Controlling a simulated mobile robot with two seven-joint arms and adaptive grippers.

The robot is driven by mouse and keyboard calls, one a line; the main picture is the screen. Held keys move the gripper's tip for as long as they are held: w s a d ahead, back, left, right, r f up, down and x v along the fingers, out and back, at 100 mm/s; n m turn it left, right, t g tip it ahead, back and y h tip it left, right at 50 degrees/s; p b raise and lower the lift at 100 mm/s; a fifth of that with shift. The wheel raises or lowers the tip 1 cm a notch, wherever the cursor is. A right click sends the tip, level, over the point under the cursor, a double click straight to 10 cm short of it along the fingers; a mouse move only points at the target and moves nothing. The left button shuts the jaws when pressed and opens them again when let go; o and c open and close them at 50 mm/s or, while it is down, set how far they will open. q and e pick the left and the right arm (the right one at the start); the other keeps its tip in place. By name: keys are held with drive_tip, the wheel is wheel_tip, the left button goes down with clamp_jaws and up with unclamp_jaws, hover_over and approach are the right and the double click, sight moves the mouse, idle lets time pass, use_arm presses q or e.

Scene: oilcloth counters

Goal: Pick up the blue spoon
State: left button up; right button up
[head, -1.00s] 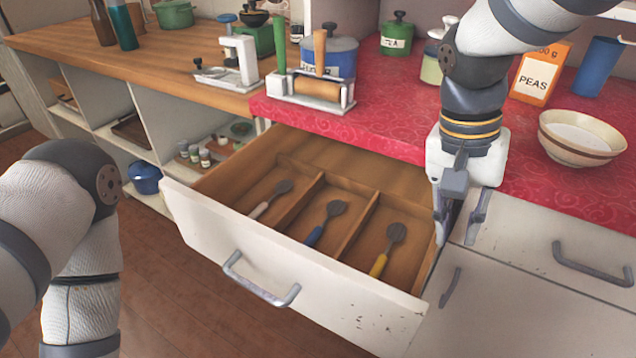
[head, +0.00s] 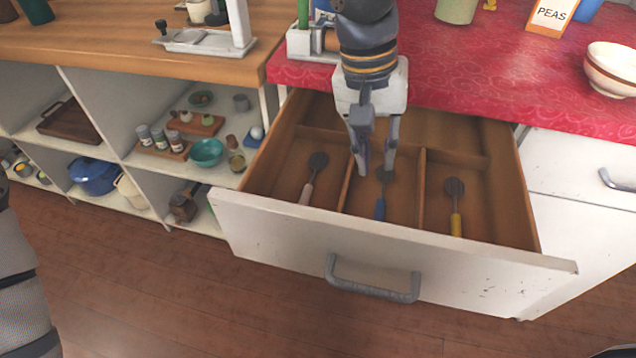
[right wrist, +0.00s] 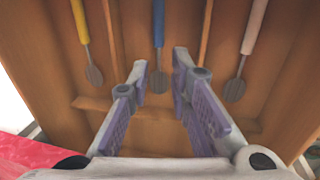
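The blue spoon (head: 381,203) lies in the middle compartment of the open drawer (head: 290,235), its blue handle toward the drawer front and its dark head toward the back. My right gripper (head: 376,168) points down over the drawer, at the head end of the blue spoon. In the right wrist view its fingers (right wrist: 158,68) are apart with nothing between them, and the blue spoon (right wrist: 159,30) shows beyond and between the fingertips. Whether the fingertips are level with the spoon I cannot tell. My left gripper is out of view; only part of my left arm shows.
A white-handled spoon (head: 310,185) lies in the left compartment and a yellow-handled spoon (head: 456,215) in the right one. Wooden dividers (head: 421,190) stand between the compartments. The red counter (head: 470,90) is behind the drawer, with a bowl (head: 612,75) at right.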

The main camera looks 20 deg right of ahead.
sight(381, 198)
drive_tip(key=f, duration=0.3)
drive_tip(key=d+f, duration=0.1)
drive_tip(key=f, duration=0.2)
drive_tip(key=d+f+b, duration=0.1)
drive_tip(key=f, duration=0.2)
drive_tip(key=shift+s+d+f, duration=0.1)
drive_tip(key=shift+s+f, duration=0.2)
drive_tip(key=shift+f, duration=0.05)
drive_tip(key=shift+r, duration=0.1)
clamp_jaws()
